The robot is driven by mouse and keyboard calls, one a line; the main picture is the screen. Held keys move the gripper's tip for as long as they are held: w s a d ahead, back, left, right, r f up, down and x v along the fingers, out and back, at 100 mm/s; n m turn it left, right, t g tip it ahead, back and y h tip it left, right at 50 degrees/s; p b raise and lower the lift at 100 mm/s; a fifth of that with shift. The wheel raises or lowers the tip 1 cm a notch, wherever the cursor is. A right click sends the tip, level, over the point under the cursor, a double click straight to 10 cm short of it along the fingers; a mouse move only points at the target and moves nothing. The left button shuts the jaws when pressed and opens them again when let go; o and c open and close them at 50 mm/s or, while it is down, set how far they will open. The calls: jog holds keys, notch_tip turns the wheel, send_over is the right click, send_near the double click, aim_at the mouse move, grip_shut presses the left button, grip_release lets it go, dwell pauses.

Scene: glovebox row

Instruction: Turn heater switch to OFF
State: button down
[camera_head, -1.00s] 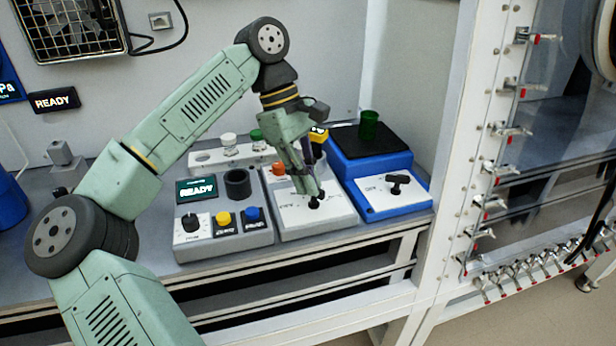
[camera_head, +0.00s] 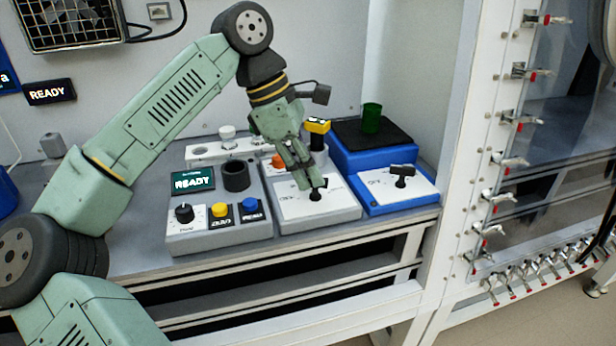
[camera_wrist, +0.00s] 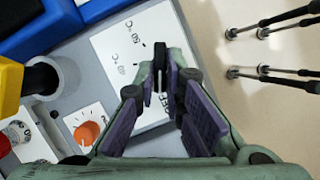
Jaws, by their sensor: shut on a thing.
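A black T-shaped switch handle (camera_head: 317,190) stands on the sloped white panel of the middle grey unit (camera_head: 325,207). My gripper (camera_head: 309,184) reaches down onto this handle. In the wrist view, the black handle (camera_wrist: 160,58) sits between my nearly closed fingertips (camera_wrist: 161,75). A second black switch handle (camera_head: 402,174) stands on the blue unit (camera_head: 388,203) to the right, clear of my gripper. I cannot read which unit is marked heater.
An orange knob (camera_wrist: 88,132) is close to my fingers. A yellow-topped black object (camera_head: 317,130) stands just behind the gripper. A green beaker (camera_head: 371,117) rests on the blue unit's black plate. Left is a grey unit with a knob, yellow and blue buttons and a READY display (camera_head: 192,181).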

jog(key=shift+s+n+t+b, duration=0.1)
jog(key=shift+n+t+b, duration=0.2)
jog(key=shift+n+b, duration=0.45)
jog(key=shift+n, duration=0.25)
jog(key=c, duration=1.7)
grip_release()
jog(key=v, duration=1.2)
jog(key=shift+s, duration=0.1)
